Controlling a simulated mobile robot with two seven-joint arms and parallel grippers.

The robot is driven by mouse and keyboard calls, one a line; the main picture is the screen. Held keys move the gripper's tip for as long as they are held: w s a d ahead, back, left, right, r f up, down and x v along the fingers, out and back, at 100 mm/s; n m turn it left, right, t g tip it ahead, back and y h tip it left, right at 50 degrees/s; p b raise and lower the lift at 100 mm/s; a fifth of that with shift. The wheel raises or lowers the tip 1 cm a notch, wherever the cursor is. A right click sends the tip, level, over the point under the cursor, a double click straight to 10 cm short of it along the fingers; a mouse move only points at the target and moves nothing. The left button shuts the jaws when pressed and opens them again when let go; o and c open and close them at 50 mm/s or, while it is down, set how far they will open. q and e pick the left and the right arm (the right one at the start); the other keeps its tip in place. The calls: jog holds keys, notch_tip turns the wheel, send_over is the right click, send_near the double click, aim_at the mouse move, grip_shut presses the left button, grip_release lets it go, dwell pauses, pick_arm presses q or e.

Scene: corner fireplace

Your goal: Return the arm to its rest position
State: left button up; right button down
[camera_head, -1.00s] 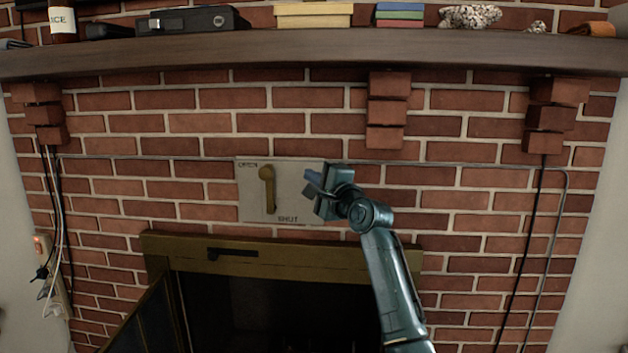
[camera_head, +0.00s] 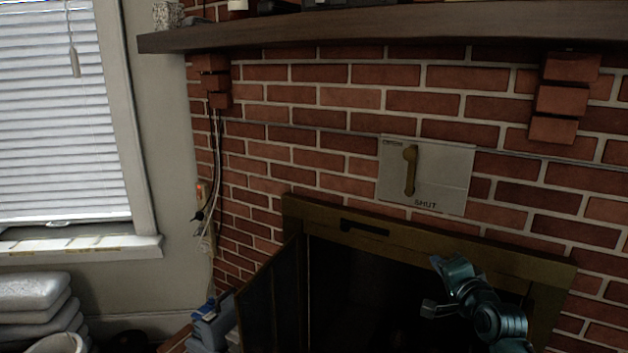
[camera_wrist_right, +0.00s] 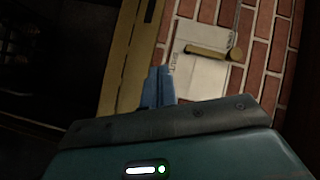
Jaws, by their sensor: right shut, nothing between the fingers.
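My right gripper (camera_head: 430,308) is low in front of the dark fireplace opening, below and apart from the metal plate (camera_head: 450,178). Its arm comes in from the lower right. In the right wrist view its blue fingers (camera_wrist_right: 158,86) are together with nothing between them. The plate is fixed to the brick wall and carries a brass lever (camera_head: 410,172), whose bar hangs down from its round top towards the word SHUT. The lever also shows in the right wrist view (camera_wrist_right: 208,51), with nothing touching it. My left gripper is not in view.
A wooden mantel (camera_head: 340,30) runs above. The brass fireplace frame (camera_head: 400,230) has its left door (camera_head: 270,300) swung out. A blue-grey object (camera_head: 212,322) is low beside it. A window (camera_head: 55,115) and stacked pale cushions (camera_head: 35,305) are at the left.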

jog(key=s+a+f+n+g, duration=0.2)
jog(key=s+a+f+n, duration=0.15)
jog(key=s+f, duration=0.6)
jog(key=s+a+f+n+g, duration=0.25)
jog(key=s+f+n, duration=0.25)
jog(key=s+f, duration=0.4)
jog(key=s+a+f+n+g, duration=0.1)
jog(key=s+a+f+n, duration=0.2)
jog(key=s, duration=0.5)
jog(key=s+a+f+n+y, duration=0.1)
jog(key=s+a+f+n, duration=0.2)
jog(key=s, duration=0.5)
jog(key=shift+a+f+g, duration=0.15)
jog(key=shift+f+g, duration=0.2)
jog(key=shift+f, duration=0.55)
